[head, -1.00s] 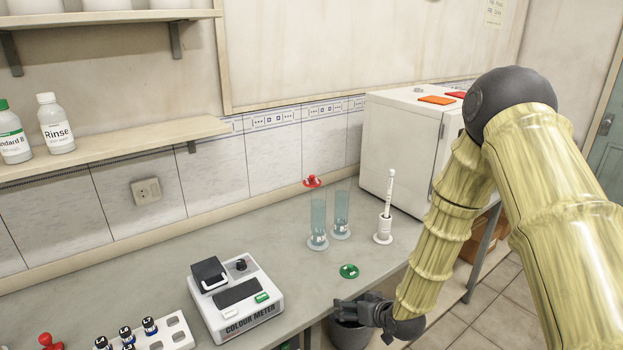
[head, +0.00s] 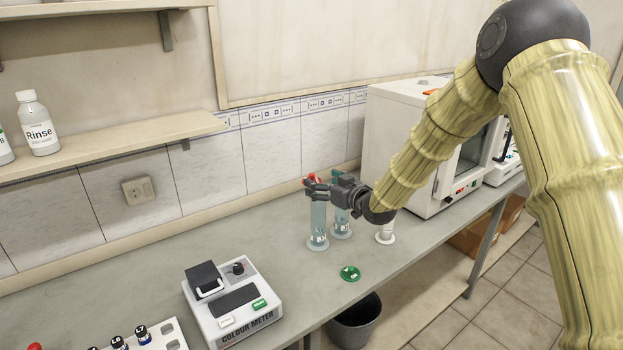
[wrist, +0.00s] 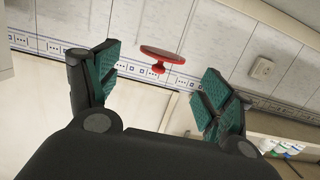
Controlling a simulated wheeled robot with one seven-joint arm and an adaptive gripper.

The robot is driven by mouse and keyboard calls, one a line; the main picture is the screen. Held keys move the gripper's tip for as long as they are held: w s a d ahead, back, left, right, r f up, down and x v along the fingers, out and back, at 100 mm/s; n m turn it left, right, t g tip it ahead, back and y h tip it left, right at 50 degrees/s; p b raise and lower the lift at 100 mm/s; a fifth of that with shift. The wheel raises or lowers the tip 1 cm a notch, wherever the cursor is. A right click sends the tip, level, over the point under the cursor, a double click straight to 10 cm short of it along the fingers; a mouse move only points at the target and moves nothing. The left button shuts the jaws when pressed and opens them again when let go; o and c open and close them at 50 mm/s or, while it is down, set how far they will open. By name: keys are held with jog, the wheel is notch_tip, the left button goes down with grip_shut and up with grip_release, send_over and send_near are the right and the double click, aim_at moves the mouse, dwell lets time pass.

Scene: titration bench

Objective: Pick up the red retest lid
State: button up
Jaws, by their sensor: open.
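The red retest lid (head: 309,179) shows at the top of the left clear blue cylinder (head: 318,222), partly hidden by my gripper (head: 320,187). In the wrist view the lid (wrist: 161,55) is a red disc with a small knob, seen between and beyond the teal-padded fingers of my gripper (wrist: 160,72). The fingers are spread apart with a gap on both sides of the lid. I cannot tell how the lid rests on the cylinder.
A second blue cylinder (head: 342,227) stands close to the right, and a white stand (head: 385,234) beyond it. A green lid (head: 350,273) lies on the bench. The colour meter (head: 233,300) is at front left. A white cabinet (head: 393,135) stands behind. A bin (head: 355,322) is below the bench edge.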

aim_at(313, 175)
jog(key=shift+w+a+r+p, duration=0.2)
jog(key=shift+w+a+p, duration=0.5)
jog(key=shift+w, duration=0.15)
jog(key=shift+w+a+r+p, duration=0.15)
jog(key=shift+w+a+p, duration=0.5)
jog(key=shift+w, duration=0.2)
jog(key=shift+x, duration=0.75)
jog(key=shift+d+f, duration=0.1)
jog(key=shift+f, duration=0.05)
jog(key=c, duration=0.8)
jog(key=shift+c, duration=0.5)
